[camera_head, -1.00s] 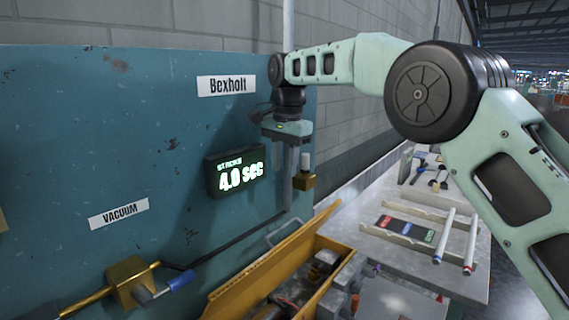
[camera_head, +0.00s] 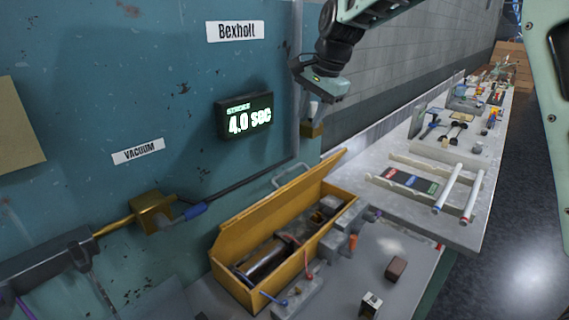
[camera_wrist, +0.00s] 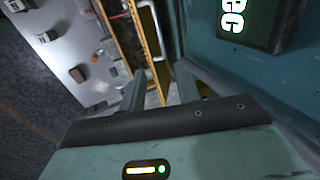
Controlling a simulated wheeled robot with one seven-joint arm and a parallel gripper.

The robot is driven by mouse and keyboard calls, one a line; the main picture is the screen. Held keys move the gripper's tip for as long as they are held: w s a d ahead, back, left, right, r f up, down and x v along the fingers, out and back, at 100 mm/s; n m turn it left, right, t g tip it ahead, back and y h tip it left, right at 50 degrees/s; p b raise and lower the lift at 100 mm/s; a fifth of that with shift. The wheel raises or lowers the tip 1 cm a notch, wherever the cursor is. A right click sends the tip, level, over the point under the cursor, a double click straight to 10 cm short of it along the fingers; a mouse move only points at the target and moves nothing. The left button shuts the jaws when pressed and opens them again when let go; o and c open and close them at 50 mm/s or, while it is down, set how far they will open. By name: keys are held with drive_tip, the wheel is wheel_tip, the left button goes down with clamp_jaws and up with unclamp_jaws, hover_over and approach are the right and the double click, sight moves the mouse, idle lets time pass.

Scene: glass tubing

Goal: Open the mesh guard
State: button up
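I cannot make out a clear mesh surface. A long yellow box (camera_head: 317,272) sits low against the teal wall, with a raised yellow panel (camera_head: 262,218) along its wall side and dark cylinder parts inside. A grey loop handle (camera_head: 287,178) stands behind that panel. My gripper (camera_wrist: 168,82) is high above the box's far end, close to the wall. In the wrist view its two fingers stand apart with nothing between them. The yellow edges and pale handle (camera_wrist: 153,40) show beyond the fingers, not touched.
A lit timer display (camera_head: 246,115) and brass fittings (camera_head: 153,212) stick out from the wall. A brass block (camera_head: 312,130) is just below my gripper in the picture. Small blocks (camera_head: 396,267) lie on the bench in front. A rack with two white tubes (camera_head: 445,188) stands further right.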

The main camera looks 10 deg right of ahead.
sight(290, 169)
drive_tip(key=p+x, duration=0.5)
drive_tip(key=x, duration=1.1)
drive_tip(key=shift+w+a+f, duration=0.1)
drive_tip(key=shift+f, duration=0.25)
clamp_jaws()
